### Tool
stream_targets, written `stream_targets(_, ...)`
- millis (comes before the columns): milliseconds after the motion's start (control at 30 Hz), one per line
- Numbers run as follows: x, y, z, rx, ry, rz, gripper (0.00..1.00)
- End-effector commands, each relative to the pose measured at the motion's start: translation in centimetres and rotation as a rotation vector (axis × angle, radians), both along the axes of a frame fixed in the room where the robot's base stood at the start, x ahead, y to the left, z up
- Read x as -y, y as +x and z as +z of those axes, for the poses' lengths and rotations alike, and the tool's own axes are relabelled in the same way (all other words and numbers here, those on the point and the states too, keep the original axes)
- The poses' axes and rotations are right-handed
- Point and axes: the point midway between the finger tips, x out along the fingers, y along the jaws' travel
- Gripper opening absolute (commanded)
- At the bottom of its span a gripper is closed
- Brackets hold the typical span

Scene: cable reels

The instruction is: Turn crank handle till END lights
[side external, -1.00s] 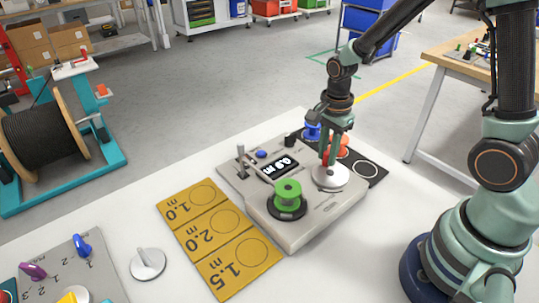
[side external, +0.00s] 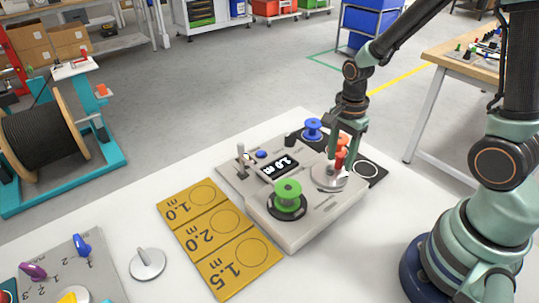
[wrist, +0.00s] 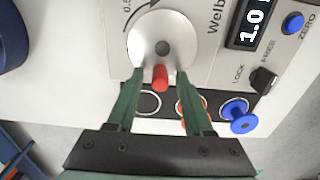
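The grey winding machine (side external: 318,218) stands on the white table with a green reel (side external: 288,190) mounted on it. Its display (side external: 279,166) reads 1.0 m, also in the wrist view (wrist: 254,22). The crank is a silver disc (wrist: 153,30) with a red handle (wrist: 160,77) near its rim, on the side toward my gripper. My gripper (wrist: 160,74) is low over the disc, its two fingers apart on either side of the handle, with gaps showing. A small pale yellowish spot (side external: 248,157) shows beside the metal lever (side external: 241,162); I cannot read its label.
A blue reel (side external: 313,129) and an orange reel (side external: 342,141) stand on a dark mat (side external: 376,178) behind the machine. A yellow board (side external: 217,240) marked 1.0, 2.0 and 1.5 m lies in front, empty. The LOCK/FREE knob (wrist: 263,78) and blue ZERO button (wrist: 292,23) are near the display.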

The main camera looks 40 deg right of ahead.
Motion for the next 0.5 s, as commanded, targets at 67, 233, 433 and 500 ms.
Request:
stream_targets(67,0.0,0.0,0.0,0.0,0.0,0.0,0.52)
stream_targets(233,0.0,0.1,0.6,0.004,0.0,-0.001,0.52)
stream_targets(433,0.0,0.2,3.8,0.008,-0.001,-0.001,0.52)
stream_targets(500,0.0,0.1,4.9,0.006,-0.001,-0.001,0.52)
